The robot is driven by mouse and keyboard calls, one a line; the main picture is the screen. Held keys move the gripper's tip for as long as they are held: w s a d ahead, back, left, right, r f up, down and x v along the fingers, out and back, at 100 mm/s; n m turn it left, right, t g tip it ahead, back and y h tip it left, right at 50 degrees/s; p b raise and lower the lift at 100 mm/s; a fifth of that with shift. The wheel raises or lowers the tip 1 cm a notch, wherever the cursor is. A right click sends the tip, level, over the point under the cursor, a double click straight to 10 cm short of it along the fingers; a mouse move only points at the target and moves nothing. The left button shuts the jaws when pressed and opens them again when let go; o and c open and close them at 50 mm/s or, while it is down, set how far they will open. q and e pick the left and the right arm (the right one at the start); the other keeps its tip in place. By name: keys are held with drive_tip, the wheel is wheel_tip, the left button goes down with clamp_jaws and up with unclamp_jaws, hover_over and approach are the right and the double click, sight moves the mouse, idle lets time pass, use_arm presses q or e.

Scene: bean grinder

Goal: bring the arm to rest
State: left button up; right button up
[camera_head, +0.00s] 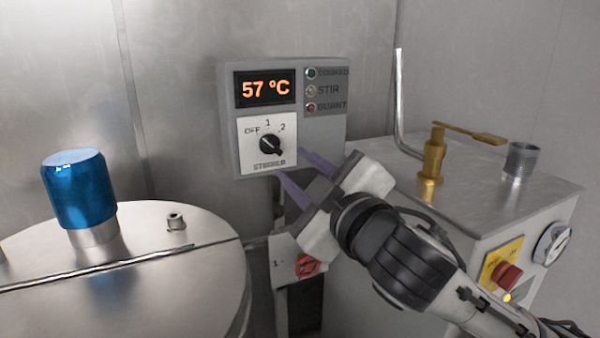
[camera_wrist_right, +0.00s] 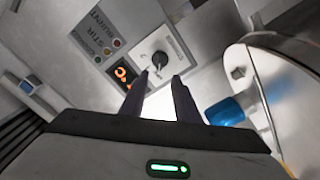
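My right gripper (camera_head: 291,163) reaches in from the lower right of the head view. Its two purple-grey fingers are apart with nothing between them, just in front of the lower right of the grey control box (camera_head: 334,130). A black rotary knob (camera_head: 270,145) sits on the box's white plate, marked OFF, 1 and 2. The fingertips look close to the knob; I cannot tell if they touch it. The knob (camera_wrist_right: 155,72) also shows beyond the open fingers in the right wrist view. The display (camera_head: 265,88) reads 57 °C. My left gripper is not in view.
A steel drum (camera_head: 150,295) with a blue-capped motor (camera_head: 78,190) stands at left. A red switch (camera_head: 307,266) lies below the gripper.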

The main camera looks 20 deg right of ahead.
idle(0.4)
drive_tip(key=s+f+m+g, duration=0.2)
drive_tip(key=s+f+g, duration=0.1)
drive_tip(key=f, duration=0.8)
drive_tip(key=s+f+m+g, duration=0.2)
drive_tip(key=s+f+g, duration=0.2)
drive_tip(key=f, duration=0.8)
drive_tip(key=s+d+f+m+g, duration=0.2)
drive_tip(key=s+f+m+g, duration=0.35)
drive_tip(key=s+f, duration=1.4)
drive_tip(key=w+a+f+n+t+y, duration=0.1)
drive_tip(key=a+f, duration=0.1)
drive_tip(key=f, duration=0.4)
drive_tip(key=w+a+f+n+t, duration=0.1)
drive_tip(key=a+f+t, duration=0.1)
drive_tip(key=f, duration=0.4)
drive_tip(key=shift+a+y, duration=0.35)
drive_tip(key=shift+y, duration=0.05)
drive_tip(key=shift+w, duration=0.1)
